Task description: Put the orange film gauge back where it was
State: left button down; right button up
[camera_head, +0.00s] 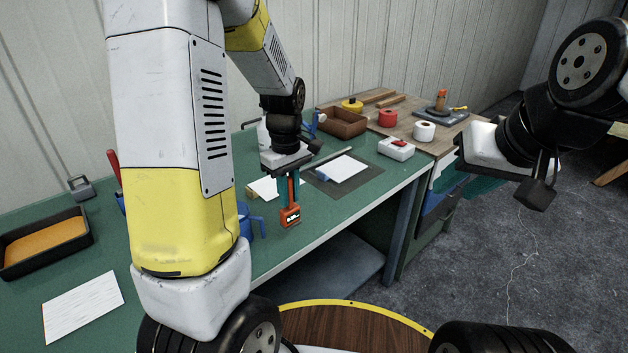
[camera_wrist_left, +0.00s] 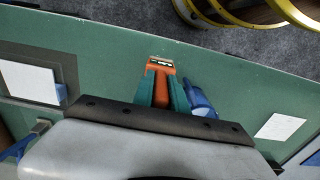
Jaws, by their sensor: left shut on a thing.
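In the left wrist view the gauge (camera_wrist_left: 161,72) sits between the two teal fingers (camera_wrist_left: 161,92), over the green bench top. I cannot tell whether its lower end touches the bench. My right gripper (camera_head: 538,190) is at the right, over the grey floor, well away from the bench; its finger gap cannot be made out.
A blue jug (camera_head: 250,225) stands close to the left of the gauge. A dark mat (camera_head: 318,182) with a white panel (camera_head: 343,168) lies behind it. A tray (camera_head: 48,262) with orange content is at far left.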

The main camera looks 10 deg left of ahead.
pick_arm(q)
jog(key=w+f, duration=0.4)
jog(key=w, duration=0.4)
jog(key=shift+w+d+f, duration=0.15)
jog(key=shift+w+d, duration=0.1)
jog(key=shift+d, duration=0.2)
jog(key=shift+f, duration=0.1)
jog(key=c, duration=1.3)
grip_release()
